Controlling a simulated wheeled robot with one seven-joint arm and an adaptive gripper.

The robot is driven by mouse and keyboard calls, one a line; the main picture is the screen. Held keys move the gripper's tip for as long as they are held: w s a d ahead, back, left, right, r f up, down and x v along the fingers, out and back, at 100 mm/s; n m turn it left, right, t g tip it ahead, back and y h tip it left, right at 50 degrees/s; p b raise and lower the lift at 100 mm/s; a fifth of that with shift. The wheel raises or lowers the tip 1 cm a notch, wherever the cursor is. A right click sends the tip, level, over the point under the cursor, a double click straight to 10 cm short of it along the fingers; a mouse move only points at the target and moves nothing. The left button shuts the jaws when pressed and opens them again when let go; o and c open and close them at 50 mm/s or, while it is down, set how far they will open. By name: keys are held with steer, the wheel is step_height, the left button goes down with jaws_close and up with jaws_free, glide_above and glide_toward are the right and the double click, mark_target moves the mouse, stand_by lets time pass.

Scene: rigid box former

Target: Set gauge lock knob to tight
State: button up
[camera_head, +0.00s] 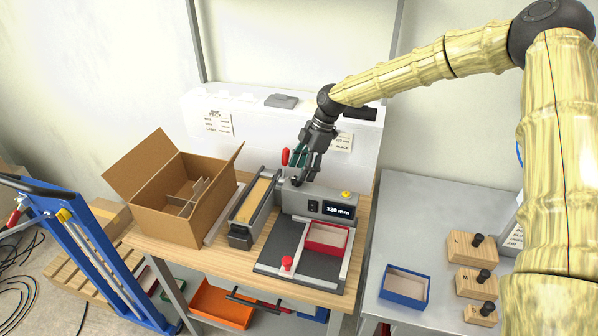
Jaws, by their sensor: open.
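The box former (300,240) stands on the wooden bench. Its grey control housing (300,203) shows "120 mm" on a display (339,211), with a yellow button (346,194) on top. My gripper (305,170) is open, pointing down over the left end of the housing. A small dark knob-like part (296,181) shows just under the fingers; I cannot tell whether it is the gauge lock knob, or whether the fingers touch it. A red-topped lever (285,157) stands just left of the gripper. A red knob (287,263) sits at the machine's front left. No lock setting is readable.
A red box tray (327,249) sits on the machine's plate. A long grey trough (252,207) and an open cardboard box (182,235) stand to the left. The grey table at right holds a blue tray (404,305) and wooden blocks with black knobs (473,246).

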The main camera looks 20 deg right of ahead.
mark_target(297, 182)
steer(key=shift+p+x, duration=0.35)
steer(key=shift+x, duration=1.15)
steer(key=c, duration=1)
